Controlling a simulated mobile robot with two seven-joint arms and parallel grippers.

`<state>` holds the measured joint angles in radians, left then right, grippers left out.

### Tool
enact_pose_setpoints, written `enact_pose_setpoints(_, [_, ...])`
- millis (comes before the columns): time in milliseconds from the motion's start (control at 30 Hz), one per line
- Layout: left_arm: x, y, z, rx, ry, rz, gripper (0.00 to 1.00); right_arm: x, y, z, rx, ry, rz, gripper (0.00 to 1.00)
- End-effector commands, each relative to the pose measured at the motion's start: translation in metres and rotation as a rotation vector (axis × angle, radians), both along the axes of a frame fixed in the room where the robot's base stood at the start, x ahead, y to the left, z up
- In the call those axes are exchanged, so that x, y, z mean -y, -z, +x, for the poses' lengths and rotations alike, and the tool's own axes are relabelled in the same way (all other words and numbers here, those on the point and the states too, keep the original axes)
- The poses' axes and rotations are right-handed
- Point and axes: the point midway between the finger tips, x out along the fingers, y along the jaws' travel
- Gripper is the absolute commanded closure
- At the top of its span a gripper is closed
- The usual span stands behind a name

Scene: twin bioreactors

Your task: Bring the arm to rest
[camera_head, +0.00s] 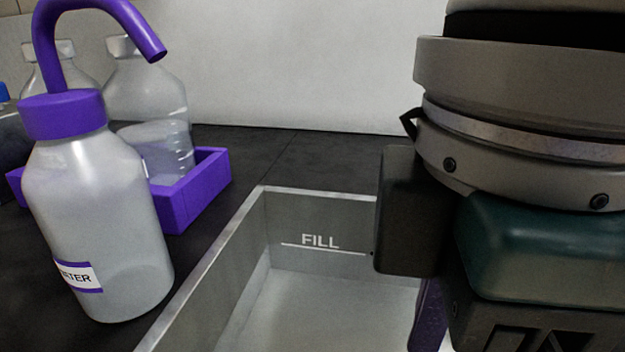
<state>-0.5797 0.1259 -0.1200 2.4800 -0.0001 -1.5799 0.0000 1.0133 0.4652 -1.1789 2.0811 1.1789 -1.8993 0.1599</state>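My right arm and the body of its gripper (535,265) fill the right side of the head view, very close to the camera. The gripper hangs over the right part of a grey metal basin (232,240). Its fingertips are not visible, so I cannot tell whether it is open or shut. A purple piece (428,312) shows beside and partly behind the gripper body; I cannot tell what it is or whether it is held. My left gripper is not in view.
A wash bottle (98,215) with a purple cap and bent spout stands upright left of the basin. The basin's back wall bears a "FILL" line. Dark counter (290,155) behind the basin is clear.

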Motion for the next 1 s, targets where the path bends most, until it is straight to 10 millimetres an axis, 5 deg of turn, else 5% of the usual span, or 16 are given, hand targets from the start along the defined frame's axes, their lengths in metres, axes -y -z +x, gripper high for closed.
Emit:
enact_pose_setpoints(367, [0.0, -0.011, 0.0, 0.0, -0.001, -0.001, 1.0, -0.007, -0.008, -0.003, 0.001, 0.001, 0.032, 0.39])
enact_pose_setpoints(700, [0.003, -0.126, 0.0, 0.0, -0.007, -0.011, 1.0, -0.066, -0.1, -0.017, 0.055, 0.253, 0.435, 0.39])
enact_pose_setpoints(867, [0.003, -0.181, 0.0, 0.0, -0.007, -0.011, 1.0, -0.048, -0.136, -0.014, 0.109, 0.533, 0.52, 0.39])
enact_pose_setpoints(1000, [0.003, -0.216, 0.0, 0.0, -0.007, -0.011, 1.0, -0.008, -0.148, -0.02, 0.16, 0.759, 0.481, 0.39])
